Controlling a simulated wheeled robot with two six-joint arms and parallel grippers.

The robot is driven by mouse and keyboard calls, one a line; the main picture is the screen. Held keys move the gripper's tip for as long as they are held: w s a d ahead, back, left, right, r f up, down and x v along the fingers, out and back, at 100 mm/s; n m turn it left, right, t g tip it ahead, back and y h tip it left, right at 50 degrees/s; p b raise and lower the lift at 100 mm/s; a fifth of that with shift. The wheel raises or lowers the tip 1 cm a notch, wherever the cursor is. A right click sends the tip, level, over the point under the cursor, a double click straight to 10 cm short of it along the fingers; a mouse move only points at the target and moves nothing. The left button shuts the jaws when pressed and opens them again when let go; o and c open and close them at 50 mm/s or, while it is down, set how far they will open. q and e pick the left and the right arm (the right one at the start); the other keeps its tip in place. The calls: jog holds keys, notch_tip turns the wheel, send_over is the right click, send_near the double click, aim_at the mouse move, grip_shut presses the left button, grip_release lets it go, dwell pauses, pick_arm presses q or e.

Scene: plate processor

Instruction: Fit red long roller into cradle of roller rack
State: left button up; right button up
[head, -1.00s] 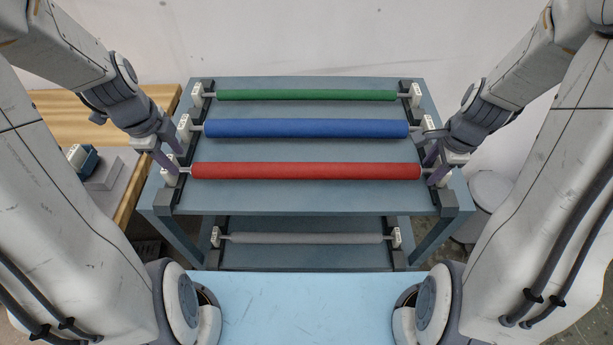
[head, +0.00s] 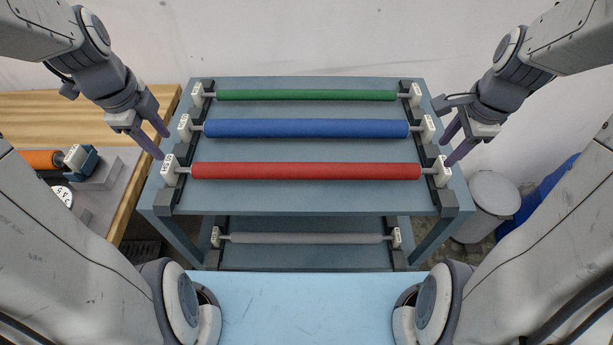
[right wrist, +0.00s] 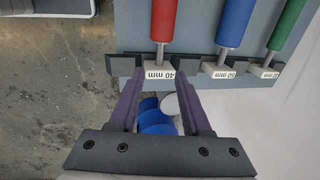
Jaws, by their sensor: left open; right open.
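The red long roller (head: 305,171) lies level across the front of the roller rack (head: 300,204), its shaft ends at white labelled blocks on both sides. Its right end also shows in the right wrist view (right wrist: 163,20), above a block marked 40 mm (right wrist: 158,73). My left gripper (head: 163,145) is open and empty, just above and beside the roller's left end block (head: 168,171). My right gripper (head: 449,152) is open and empty, near the right end block (head: 442,172); its fingers point toward that block in the wrist view. Neither gripper touches the roller.
A blue roller (head: 305,128) and a green roller (head: 305,95) lie behind the red one. A grey roller (head: 307,238) sits on the lower shelf. A bin (head: 492,203) stands right.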

jog(key=r, duration=0.2)
jog(key=shift+s+r, duration=0.3)
pick_arm(q)
jog(key=s+d+n+g+h, duration=0.1)
jog(key=s+d+n, duration=0.15)
jog(key=d, duration=0.55)
jog(key=s+d+n, duration=0.2)
jog(key=s+d, duration=0.1)
jog(key=d, duration=0.4)
pick_arm(e)
jog(key=s+a+n+g+y, duration=0.1)
jog(key=s+a+n, duration=0.2)
jog(key=a+n, duration=0.4)
jog(key=s+a+n, duration=0.2)
jog(key=a+n, duration=0.3)
jog(key=a, duration=0.3)
pick_arm(q)
jog(key=s+d+f+n+g, duration=0.1)
jog(key=s+d+n, duration=0.5)
jog(key=s, duration=0.5)
jog(key=shift+d+f, duration=0.3)
jog(key=shift+d, duration=0.85)
pick_arm(e)
jog(key=s+a+f+n+g, duration=0.1)
jog(key=s+a+n, duration=0.7)
jog(key=s+n, duration=0.3)
jog(key=shift+s+f+n, duration=0.25)
jog(key=shift+f+n, duration=0.1)
jog(key=shift+n, duration=0.85)
jog(key=shift+a, duration=0.15)
